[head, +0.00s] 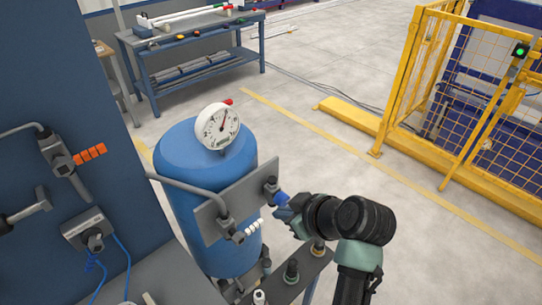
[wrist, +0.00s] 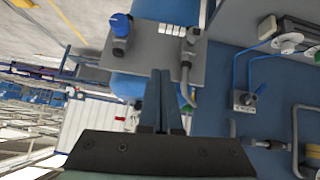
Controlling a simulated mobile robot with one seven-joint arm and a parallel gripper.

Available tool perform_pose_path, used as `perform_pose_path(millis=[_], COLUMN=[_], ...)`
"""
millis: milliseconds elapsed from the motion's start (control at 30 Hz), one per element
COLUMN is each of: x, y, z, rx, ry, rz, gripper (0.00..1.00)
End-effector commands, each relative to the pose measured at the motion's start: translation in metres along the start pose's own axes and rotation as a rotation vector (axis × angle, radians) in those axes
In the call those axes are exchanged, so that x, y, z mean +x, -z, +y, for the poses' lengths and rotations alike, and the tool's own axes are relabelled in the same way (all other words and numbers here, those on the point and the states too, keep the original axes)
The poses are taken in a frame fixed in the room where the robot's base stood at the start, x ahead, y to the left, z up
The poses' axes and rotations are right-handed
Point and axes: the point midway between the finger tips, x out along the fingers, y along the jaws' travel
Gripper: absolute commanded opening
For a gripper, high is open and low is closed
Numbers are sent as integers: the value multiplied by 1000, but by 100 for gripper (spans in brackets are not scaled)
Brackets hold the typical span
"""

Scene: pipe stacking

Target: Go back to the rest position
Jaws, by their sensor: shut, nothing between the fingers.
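My gripper (head: 279,211) is beside the grey plate on the blue tank (head: 205,160), close to a fitting with a blue knob (head: 281,198). In the wrist view, its two fingers (wrist: 162,75) are together with nothing between them. The grey plate (wrist: 150,45) lies beyond the fingertips, with the blue knob (wrist: 121,25) at its left and a bent pipe (wrist: 187,65) at its right. I cannot tell from these views whether a finger touches the plate or knob.
A round white gauge (head: 218,126) tops the tank. A blue wall panel (head: 60,100) with pipes and valves stands at left. A workbench (head: 190,45) is at the back. Yellow fencing (head: 450,100) is at right. The floor between is open.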

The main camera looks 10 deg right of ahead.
Motion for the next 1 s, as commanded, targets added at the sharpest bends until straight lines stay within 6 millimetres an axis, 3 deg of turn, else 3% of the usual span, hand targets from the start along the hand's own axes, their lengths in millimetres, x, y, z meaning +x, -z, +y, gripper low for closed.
perform_pose_path(millis=[167,267,367,533,700,833,900,1000], x=[-2,-13,-40,-120,-220,-299,-337,-377], y=[6,36,88,192,272,310,322,329], z=[2,14,29,36,10,-23,-43,-65], rx=[-2,0,11,42,70,87,92,95], ry=[-19,-110,-261,-512,-659,-708,-714,-710], rz=[9,57,164,464,821,1102,1234,1379], gripper=[0,0,0,0,0,0,0,0])
